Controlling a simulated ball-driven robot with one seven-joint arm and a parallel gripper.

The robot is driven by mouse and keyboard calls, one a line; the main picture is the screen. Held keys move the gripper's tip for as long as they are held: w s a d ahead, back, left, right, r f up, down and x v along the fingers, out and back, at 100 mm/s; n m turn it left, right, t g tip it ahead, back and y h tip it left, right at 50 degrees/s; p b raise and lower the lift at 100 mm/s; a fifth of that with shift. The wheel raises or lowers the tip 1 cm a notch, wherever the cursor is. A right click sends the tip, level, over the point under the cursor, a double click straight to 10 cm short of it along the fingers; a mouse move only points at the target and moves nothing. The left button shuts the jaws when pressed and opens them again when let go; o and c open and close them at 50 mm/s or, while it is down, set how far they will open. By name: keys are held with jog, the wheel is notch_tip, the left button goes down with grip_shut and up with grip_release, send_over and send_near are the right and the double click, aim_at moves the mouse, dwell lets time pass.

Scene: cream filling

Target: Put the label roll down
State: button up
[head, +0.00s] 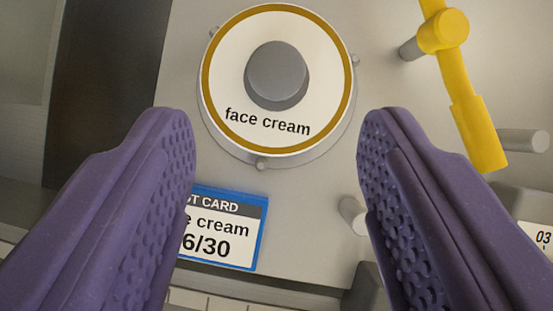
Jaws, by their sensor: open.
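The label roll (230,107) has a white face that reads "face cream", a gold-brown rim and a grey core (277,76) in its middle. It lies on a round grey seat with small pegs around it, on a light grey panel. My gripper (277,120) has two purple fingers, spread apart. The roll shows between and beyond the fingertips, and neither finger appears to touch it. The gap between the fingers is empty.
A yellow lever (462,85) stands at the upper right. Grey pegs (352,214) stick up near the right finger. A dark strip (103,85) is at the left.

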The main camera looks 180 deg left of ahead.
notch_tip(320, 180, up, 41)
jog(key=w+d+t, duration=0.1)
jog(key=w+t, duration=0.2)
jog(key=t, duration=0.2)
jog(key=s+r+t, duration=0.2)
jog(key=s+r, duration=0.5)
jog(key=r, duration=0.5)
jog(key=s+r+t, duration=0.1)
jog(key=s+r, duration=0.6)
jog(key=r, duration=0.6)
jog(key=shift+s+a+r+t, duration=0.15)
jog(key=shift+a+t, duration=0.15)
jog(key=shift+t, duration=0.1)
